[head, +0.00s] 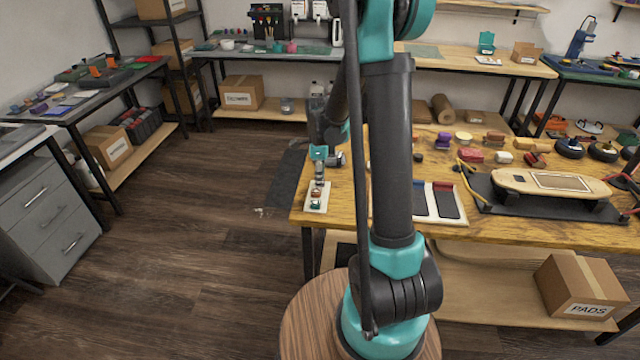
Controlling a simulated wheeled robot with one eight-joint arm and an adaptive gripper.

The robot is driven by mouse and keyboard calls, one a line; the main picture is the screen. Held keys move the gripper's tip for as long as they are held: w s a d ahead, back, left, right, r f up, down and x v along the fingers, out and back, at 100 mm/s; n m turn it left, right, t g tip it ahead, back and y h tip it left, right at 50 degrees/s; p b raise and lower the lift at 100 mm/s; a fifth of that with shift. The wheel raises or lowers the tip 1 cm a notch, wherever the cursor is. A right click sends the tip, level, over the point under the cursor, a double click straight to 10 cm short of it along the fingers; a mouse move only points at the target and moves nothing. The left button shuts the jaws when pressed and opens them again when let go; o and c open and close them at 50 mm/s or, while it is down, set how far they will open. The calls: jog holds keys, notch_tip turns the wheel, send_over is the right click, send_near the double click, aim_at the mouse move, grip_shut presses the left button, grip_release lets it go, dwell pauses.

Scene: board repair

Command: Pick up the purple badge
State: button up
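A small purple object (443,140) sits on the wooden workbench, toward its back and right of my arm. It is too small to tell whether it is the badge. Another small purple item (39,108) lies on the dark table at the far left. My gripper (319,181) points down at the workbench's left end, above a pale strip with small parts on it. It is small and partly merged with my wrist, so I cannot see whether its fingers are open or hold anything.
The pale strip (317,203) lies near the workbench's (470,231) left edge. A white tray (424,217) with dark panels is right of my arm. A black mat (487,194) carries a wooden skateboard deck (510,181). Red and tan blocks stand behind. The floor at left is clear.

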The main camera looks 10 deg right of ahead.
jog(key=shift+c, duration=0.6)
jog(key=c, duration=0.3)
jog(key=shift+r, duration=0.1)
notch_tip(320, 180, up, 24)
dwell(1.0)
